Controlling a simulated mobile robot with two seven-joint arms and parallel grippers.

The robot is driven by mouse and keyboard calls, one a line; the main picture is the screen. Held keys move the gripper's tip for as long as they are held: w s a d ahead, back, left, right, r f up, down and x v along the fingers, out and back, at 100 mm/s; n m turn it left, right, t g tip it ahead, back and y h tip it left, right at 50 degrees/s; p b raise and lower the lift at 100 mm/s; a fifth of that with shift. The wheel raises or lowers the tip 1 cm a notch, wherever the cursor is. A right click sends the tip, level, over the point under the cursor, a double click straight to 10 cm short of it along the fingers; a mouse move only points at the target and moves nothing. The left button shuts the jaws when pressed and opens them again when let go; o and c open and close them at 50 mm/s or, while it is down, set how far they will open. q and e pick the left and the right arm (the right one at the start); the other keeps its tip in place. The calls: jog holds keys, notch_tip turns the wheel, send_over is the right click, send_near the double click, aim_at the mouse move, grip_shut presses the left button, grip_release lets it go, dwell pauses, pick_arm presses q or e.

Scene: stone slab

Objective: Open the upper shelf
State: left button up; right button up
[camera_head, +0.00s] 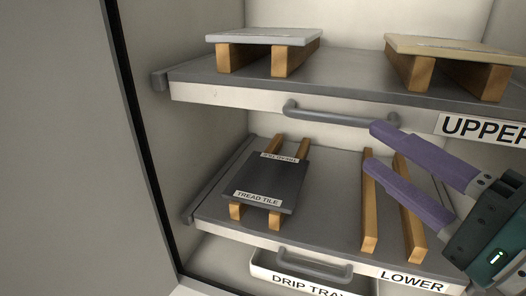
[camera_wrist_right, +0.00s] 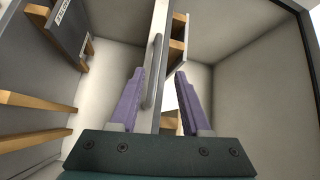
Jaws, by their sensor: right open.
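The upper shelf (camera_head: 225,95) is a grey board with a pale front edge and an "UPPER" label (camera_head: 484,130). Its grey bar handle (camera_head: 338,114) is on the front edge. My right gripper (camera_head: 378,147), with purple fingers, is open and empty at the handle's right end. One finger overlaps that end in the head view; the other is lower, in front of the lower shelf. In the right wrist view the handle (camera_wrist_right: 152,75) shows between the fingers, nearer the left one. Contact cannot be told. My left gripper is not in view.
A pale slab (camera_head: 264,36) and a tan slab (camera_head: 455,48) rest on wooden blocks on the upper shelf. The lower shelf (camera_head: 325,200) holds a dark tread tile (camera_head: 275,183) on wooden strips. A drip tray (camera_head: 300,278) is below. A cabinet wall is at left.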

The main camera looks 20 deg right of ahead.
aim_at(340, 122)
jog(key=shift+m+t, duration=0.3)
jog(key=shift+m, duration=0.2)
jog(key=x, duration=0.6)
jog(key=d+f+x, duration=0.1)
jog(key=x, duration=0.2)
jog(key=shift+w, duration=0.5)
grip_shut()
dwell(0.5)
